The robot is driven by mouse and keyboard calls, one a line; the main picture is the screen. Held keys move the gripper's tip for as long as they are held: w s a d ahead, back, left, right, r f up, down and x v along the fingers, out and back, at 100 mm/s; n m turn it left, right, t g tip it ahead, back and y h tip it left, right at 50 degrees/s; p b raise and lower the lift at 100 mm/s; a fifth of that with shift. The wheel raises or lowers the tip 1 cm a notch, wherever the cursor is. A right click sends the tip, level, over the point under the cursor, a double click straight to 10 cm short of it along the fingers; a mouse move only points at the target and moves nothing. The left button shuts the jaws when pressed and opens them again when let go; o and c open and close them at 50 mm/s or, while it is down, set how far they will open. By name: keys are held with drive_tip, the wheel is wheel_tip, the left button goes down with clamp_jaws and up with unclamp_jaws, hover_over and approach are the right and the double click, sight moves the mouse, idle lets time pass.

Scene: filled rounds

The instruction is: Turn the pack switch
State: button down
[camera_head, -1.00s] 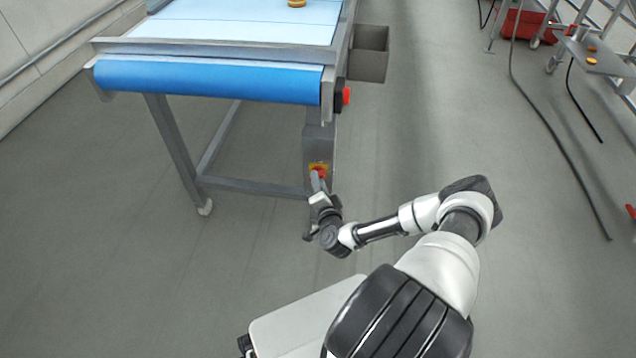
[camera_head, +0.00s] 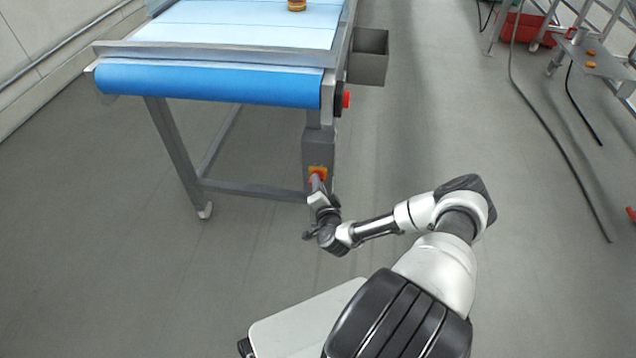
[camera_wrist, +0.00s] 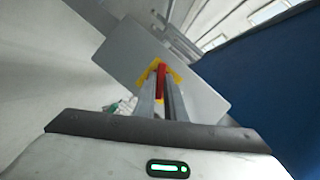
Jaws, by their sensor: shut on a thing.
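The pack switch (camera_head: 316,175) is a red handle on a yellow plate, fixed to a grey box on the conveyor's front right leg. My gripper (camera_head: 319,184) reaches it from the front. In the wrist view the red handle (camera_wrist: 160,78) stands between the two fingers of my gripper (camera_wrist: 161,92), which are shut on it. The yellow plate (camera_wrist: 175,72) shows around it, on the tilted grey box face (camera_wrist: 205,100). The fingers hide part of the handle.
The conveyor (camera_head: 210,83) with a blue front roller stands above the switch. A red button (camera_head: 346,99) sits on its right side, near a grey bin (camera_head: 369,58). A round brown item (camera_head: 297,5) lies on the belt.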

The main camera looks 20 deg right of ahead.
drive_tip(key=shift+w+a+r+n+g+h+p, duration=0.1)
drive_tip(key=shift+n+g+h+p, duration=0.3)
drive_tip(key=shift+n+p, duration=0.75)
drive_tip(key=shift+a+r+n+g+h+p, duration=0.1)
drive_tip(key=shift+n+g+h+p, duration=0.3)
drive_tip(key=shift+n+p, duration=0.7)
drive_tip(key=shift+d, duration=0.1)
drive_tip(key=c, duration=1.8)
unclamp_jaws()
drive_tip(key=p+v, duration=0.4)
drive_tip(key=v, duration=1.3)
drive_tip(key=shift+r, duration=0.25)
